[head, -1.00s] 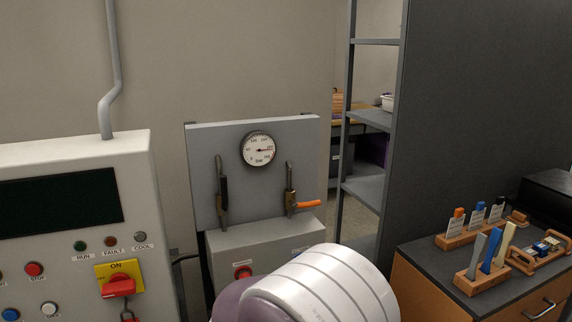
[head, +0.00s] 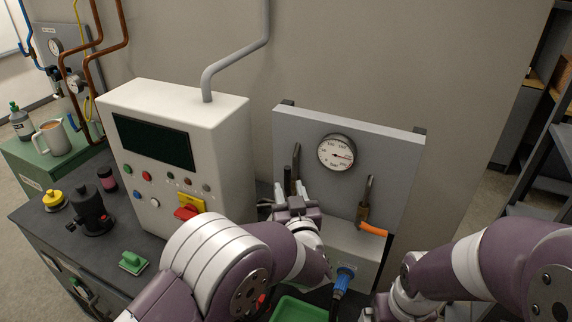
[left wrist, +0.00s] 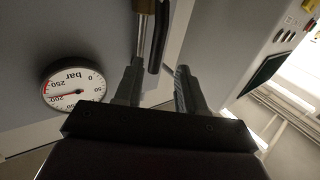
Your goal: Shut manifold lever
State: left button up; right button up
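The grey manifold panel (head: 392,150) carries a round gauge (head: 337,152) and two pipe valves. The left valve's black lever (head: 288,180) hangs down along its pipe (head: 296,157), its lower end hidden by my gripper. The right valve's orange lever (head: 373,229) sticks out sideways. My left gripper (head: 291,194) is at the black lever. In the left wrist view its two fingers (left wrist: 157,84) are apart, and the black lever (left wrist: 163,40) reaches down toward the gap between them. I cannot tell whether they touch it. My right arm shows at lower right, but its gripper is out of view.
A white control box (head: 225,135) with a red switch (head: 187,211) stands close left of my left gripper. A blue connector (head: 345,275) with a black cable is below the panel. A green tray (head: 297,310) is at the bottom. Shelving (head: 540,165) stands at right.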

aim_at(290, 176)
pick_arm(q)
jog(key=w+p, duration=0.1)
jog(key=w, duration=0.4)
jog(key=shift+a+r, duration=0.1)
jog(key=shift+a, duration=0.05)
jog(key=shift+w+p, duration=0.25)
jog(key=shift+p, duration=0.1)
jog(key=shift+w, duration=0.15)
jog(key=shift+w+a, duration=0.15)
jog(key=shift+a, duration=0.2)
jog(key=shift+d, duration=0.2)
grip_shut()
pick_arm(e)
jog(key=shift+d+r, duration=0.2)
jog(key=shift+r, duration=1)
